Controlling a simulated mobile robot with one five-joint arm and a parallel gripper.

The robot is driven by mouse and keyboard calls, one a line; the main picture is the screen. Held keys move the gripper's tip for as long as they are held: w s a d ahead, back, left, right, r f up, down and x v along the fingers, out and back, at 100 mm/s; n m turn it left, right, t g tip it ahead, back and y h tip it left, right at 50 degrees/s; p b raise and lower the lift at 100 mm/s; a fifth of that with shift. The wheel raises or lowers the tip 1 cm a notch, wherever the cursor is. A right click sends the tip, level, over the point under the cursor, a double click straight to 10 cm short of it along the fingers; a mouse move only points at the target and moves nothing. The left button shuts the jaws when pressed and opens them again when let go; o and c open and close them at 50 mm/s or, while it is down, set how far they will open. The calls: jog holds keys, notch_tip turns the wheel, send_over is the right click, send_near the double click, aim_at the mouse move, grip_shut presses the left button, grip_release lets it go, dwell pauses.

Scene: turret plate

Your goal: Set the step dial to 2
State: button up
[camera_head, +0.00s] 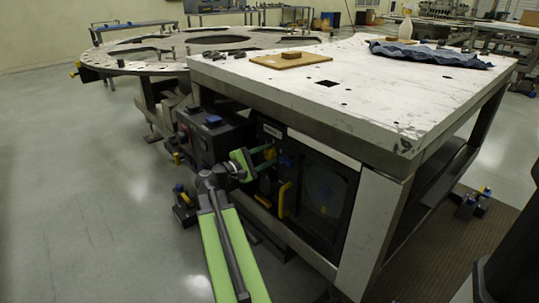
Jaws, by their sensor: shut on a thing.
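A dark control panel (298,150) is set in the front of the white-topped bench. My green-and-grey arm reaches up to it from the bottom of the view. My gripper (267,161) is at the panel's upper left part, with its green fingers pointing right. It is shut on what appears to be the step dial (270,152), a small yellow part at the fingertips. The fingers hide most of the dial. Its markings and the number it points to are too small to read. A small blue part (285,160) sits just right of the fingertips.
A yellow handle (283,200) stands upright on the panel below my gripper. A dark box (207,140) with a blue top part is close on the left. The bench top (335,107) overhangs the panel. Grey floor (90,190) is open at the left.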

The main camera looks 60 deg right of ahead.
jog(key=m, duration=0.5)
jog(key=shift+s+a+f, duration=0.15)
jog(key=shift+s, duration=0.05)
jog(key=m, duration=0.5)
jog(key=shift+m, duration=0.4)
jog(key=o, duration=1.4)
jog(key=shift+c, duration=0.2)
jog(key=shift+w, duration=0.1)
